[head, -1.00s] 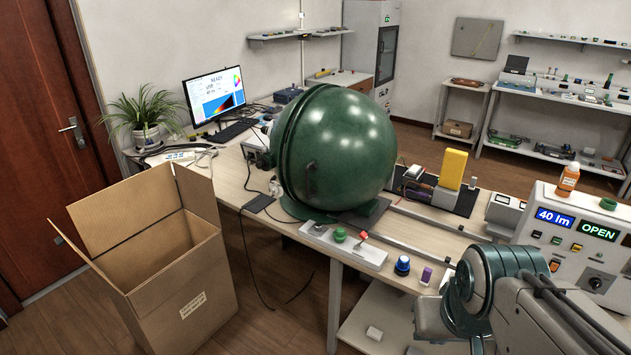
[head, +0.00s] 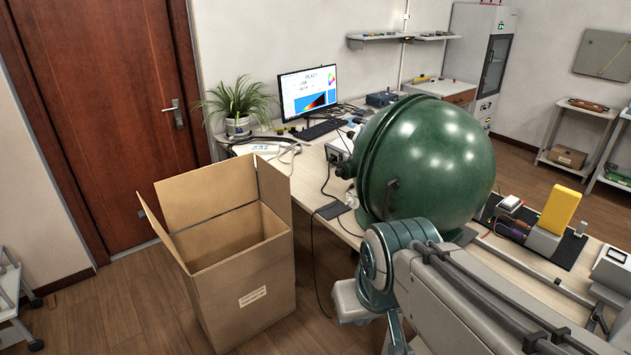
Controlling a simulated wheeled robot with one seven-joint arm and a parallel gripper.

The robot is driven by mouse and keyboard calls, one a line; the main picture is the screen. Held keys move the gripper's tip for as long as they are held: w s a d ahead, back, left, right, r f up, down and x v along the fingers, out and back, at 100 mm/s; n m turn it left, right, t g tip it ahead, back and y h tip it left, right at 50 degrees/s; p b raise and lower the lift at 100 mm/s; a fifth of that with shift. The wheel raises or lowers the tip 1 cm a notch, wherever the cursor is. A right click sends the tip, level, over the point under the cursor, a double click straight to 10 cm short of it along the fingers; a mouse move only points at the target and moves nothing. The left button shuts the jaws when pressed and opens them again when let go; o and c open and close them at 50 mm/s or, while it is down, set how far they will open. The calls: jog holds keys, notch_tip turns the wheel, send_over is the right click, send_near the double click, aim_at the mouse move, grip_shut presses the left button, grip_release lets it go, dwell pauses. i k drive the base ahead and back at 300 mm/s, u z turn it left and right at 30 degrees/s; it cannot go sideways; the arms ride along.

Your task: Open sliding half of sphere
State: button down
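The large dark green sphere (head: 440,165) stands on the wooden table in the head view. Its two halves look closed together, with a seam and flange near its left side. A dark handle (head: 391,193) sits on the lower front of the right half. My arm comes in from the lower right and bends in front of the table, hiding the sphere's lower base. My gripper is not visible, so its opening cannot be seen.
An open cardboard box (head: 238,262) stands on the floor left of the table. A rail (head: 530,267) runs right from the sphere along the table. A yellow block (head: 559,210) stands behind the rail. A monitor (head: 307,92) and plant (head: 237,108) are at the back left.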

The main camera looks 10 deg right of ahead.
aim_at(432, 160)
jog(key=u, duration=0.2)
jog(key=i, duration=0.6)
jog(key=z, duration=0.55)
jog(key=i, duration=0.65)
jog(key=z, duration=0.6)
